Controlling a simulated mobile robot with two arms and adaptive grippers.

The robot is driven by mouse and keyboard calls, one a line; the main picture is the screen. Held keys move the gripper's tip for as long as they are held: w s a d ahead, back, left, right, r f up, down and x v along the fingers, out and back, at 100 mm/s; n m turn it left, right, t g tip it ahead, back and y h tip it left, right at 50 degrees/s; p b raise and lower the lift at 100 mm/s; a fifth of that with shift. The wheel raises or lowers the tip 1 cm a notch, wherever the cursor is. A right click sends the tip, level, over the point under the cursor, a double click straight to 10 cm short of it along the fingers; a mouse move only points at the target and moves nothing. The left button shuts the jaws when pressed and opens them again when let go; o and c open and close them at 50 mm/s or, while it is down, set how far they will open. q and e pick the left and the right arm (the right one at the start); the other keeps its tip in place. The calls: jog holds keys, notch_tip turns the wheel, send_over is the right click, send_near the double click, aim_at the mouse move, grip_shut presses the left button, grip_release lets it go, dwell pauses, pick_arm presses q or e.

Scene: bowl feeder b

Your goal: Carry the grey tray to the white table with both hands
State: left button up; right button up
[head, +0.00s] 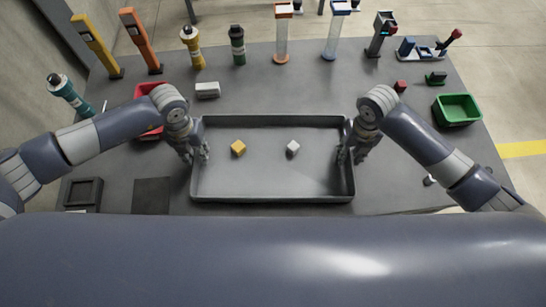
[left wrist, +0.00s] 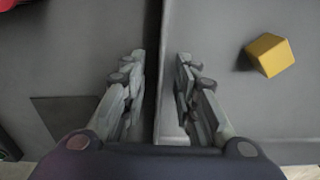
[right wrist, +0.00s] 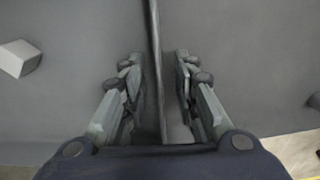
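The grey tray (head: 270,196) lies on the dark grey table in the head view, with a yellow cube (head: 238,148) and a white cube (head: 292,148) in it. My left gripper (head: 200,155) is at its left wall. In the left wrist view its open fingers (left wrist: 160,85) stand on both sides of the tray wall (left wrist: 154,30), with gaps. My right gripper (head: 345,155) is at the right wall. In the right wrist view its open fingers (right wrist: 158,88) straddle that wall (right wrist: 153,30), apart from it. The white table cannot be made out.
A red bin (head: 148,132) stands left, partly behind my left arm. A green bin (head: 457,109) stands right. Several bottles and tools line the back edge. A small white block (head: 207,90) lies behind the tray. A dark square (head: 152,195) lies left of it.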

pick_arm(q)
grip_shut()
pick_arm(e)
grip_shut()
pick_arm(q)
jog(key=shift+w+r, duration=0.1)
jog(key=shift+r, duration=0.05)
pick_arm(e)
jog(key=shift+w+r, duration=0.1)
jog(key=shift+r, duration=0.05)
